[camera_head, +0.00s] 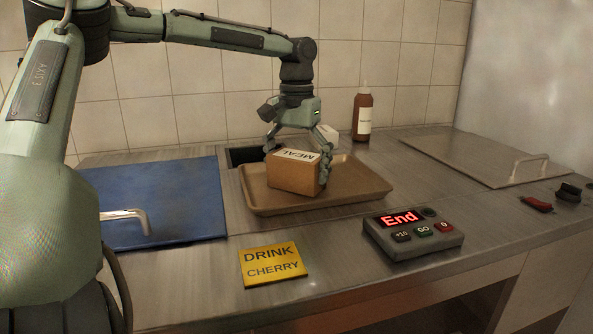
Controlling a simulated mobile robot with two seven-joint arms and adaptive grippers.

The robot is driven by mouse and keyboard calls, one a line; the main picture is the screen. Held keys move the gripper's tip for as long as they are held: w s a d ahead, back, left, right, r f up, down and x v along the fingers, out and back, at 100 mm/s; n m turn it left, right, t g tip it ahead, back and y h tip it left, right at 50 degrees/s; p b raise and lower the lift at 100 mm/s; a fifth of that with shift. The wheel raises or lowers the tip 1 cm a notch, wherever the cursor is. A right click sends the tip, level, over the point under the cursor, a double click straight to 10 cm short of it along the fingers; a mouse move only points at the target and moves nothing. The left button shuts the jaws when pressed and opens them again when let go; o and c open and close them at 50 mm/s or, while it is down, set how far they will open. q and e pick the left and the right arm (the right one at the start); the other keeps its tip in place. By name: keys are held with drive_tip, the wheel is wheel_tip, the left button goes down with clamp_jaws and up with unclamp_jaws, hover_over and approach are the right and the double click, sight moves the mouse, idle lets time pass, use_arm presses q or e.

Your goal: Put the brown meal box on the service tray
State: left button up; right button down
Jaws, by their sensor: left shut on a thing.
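The brown meal box (293,176) has a white label reading MEAL on its top. It is on or just above the brown service tray (355,195), over the tray's middle and left part; I cannot tell whether its base touches the tray. My left gripper (297,158) reaches down from above and is shut on the box, with a finger at each side. The box looks upright. My right gripper does not show.
A yellow DRINK CHERRY card (272,264) lies in front. A brown bottle (362,112) stands behind. A blue board (165,200) is at left, a metal lid (470,158) at right.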

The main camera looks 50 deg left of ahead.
sight(297, 155)
use_arm(q)
drive_tip(key=o, duration=1.2)
drive_tip(key=shift+f, duration=0.1)
wheel_tip(297, 155, up, 12)
drive_tip(key=shift+r, duration=0.2)
drive_tip(key=shift+f, duration=0.1)
drive_tip(key=shift+f, duration=3.95)
